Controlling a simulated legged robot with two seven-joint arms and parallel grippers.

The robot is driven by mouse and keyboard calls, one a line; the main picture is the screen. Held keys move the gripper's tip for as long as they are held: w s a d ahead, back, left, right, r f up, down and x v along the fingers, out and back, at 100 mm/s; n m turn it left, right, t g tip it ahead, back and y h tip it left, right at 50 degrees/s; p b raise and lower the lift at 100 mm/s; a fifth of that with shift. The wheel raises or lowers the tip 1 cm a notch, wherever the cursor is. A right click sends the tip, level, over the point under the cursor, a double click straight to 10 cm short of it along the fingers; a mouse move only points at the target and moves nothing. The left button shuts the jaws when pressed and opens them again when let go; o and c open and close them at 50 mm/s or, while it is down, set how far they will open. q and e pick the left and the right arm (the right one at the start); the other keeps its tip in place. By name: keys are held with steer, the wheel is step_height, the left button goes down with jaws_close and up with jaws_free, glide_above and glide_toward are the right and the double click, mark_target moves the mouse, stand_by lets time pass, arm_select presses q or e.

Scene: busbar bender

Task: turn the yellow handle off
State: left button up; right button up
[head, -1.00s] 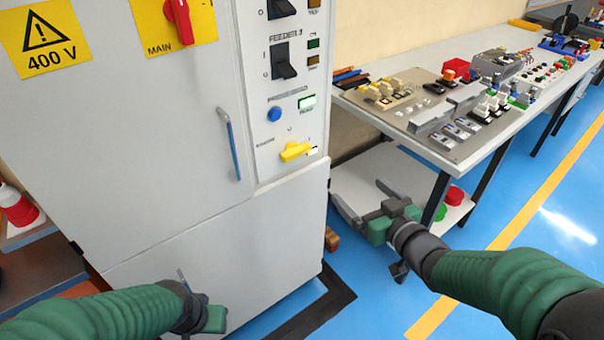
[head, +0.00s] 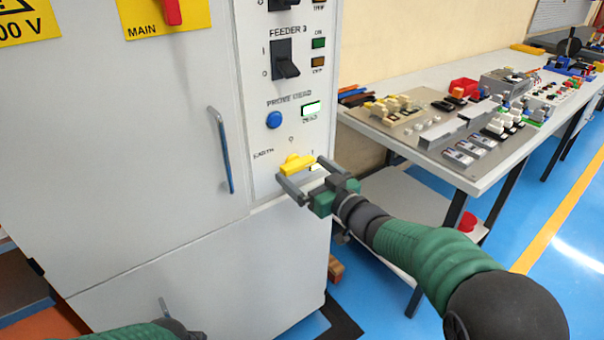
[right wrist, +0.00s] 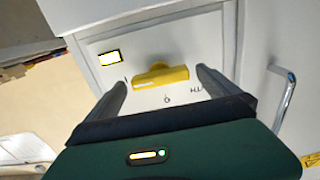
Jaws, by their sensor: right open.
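The yellow handle (head: 296,164) sits low on the grey cabinet's control strip, beside the EARTH label. It lies nearly horizontal, with an O mark above it and an I mark to its right. In the right wrist view the handle (right wrist: 160,77) lies between the finger directions, its white-marked end toward the I. My right gripper (head: 304,175) is open just in front of and slightly below the handle; contact cannot be told. Its fingers also show in the wrist view (right wrist: 162,80).
A blue button (head: 274,120) and a lit green indicator (head: 311,108) are above the handle. A black feeder switch (head: 285,60) is higher up. A workbench (head: 480,187) with parts stands right of the cabinet.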

steer(key=shift+x, duration=0.9)
steer(key=shift+d, duration=0.1)
steer(key=c, duration=1.3)
